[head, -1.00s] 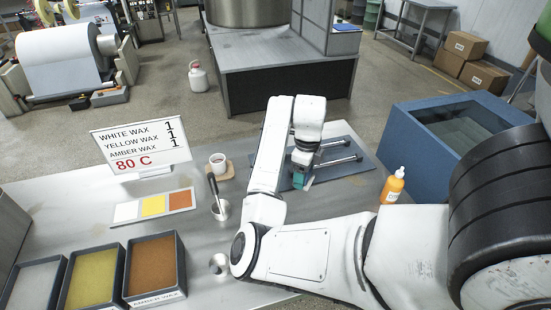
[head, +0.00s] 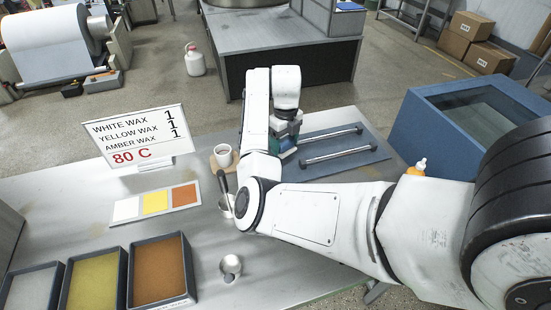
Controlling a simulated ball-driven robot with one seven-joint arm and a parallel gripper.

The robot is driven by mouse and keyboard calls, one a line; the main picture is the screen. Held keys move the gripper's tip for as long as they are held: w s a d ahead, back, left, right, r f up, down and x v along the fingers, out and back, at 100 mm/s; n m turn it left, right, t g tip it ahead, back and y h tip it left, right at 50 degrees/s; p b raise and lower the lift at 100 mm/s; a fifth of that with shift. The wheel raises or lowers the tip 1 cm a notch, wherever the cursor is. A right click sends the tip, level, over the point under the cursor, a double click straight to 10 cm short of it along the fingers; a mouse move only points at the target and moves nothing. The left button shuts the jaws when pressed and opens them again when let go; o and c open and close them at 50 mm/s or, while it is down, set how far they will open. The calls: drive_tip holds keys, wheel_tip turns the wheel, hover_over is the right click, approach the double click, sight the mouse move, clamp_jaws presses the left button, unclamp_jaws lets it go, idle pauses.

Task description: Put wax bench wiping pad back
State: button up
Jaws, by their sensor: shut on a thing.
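The wiping pad (head: 289,153) looks like a small teal-green block, mostly hidden behind my gripper and forearm. My gripper (head: 287,137) is shut on it, over the left end of the blue-grey mat (head: 355,167). I cannot tell whether the pad touches the mat or hangs just above it. The fingertips are largely hidden by the arm.
A white cup (head: 222,156) on a coaster stands close left.

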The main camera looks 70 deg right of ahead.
drive_tip(key=f+b, duration=0.1)
drive_tip(key=w+f+b, duration=0.1)
drive_tip(key=w+d+f+b, duration=0.1)
drive_tip(key=shift+f+b, duration=0.35)
drive_tip(key=shift+f, duration=0.05)
drive_tip(key=shift+w+d+f+b, duration=0.35)
drive_tip(key=shift+w+f+b, duration=0.15)
drive_tip(key=shift+b, duration=0.3)
drive_tip(key=shift+w+d+f+b, duration=0.15)
drive_tip(key=shift+w+f+b, duration=0.15)
drive_tip(key=shift+f+b, duration=0.25)
wheel_tip(320, 180, down, 3)
drive_tip(key=b, duration=0.3)
drive_tip(key=shift+w+r, duration=0.1)
drive_tip(key=shift+r, duration=0.05)
drive_tip(key=o, duration=1)
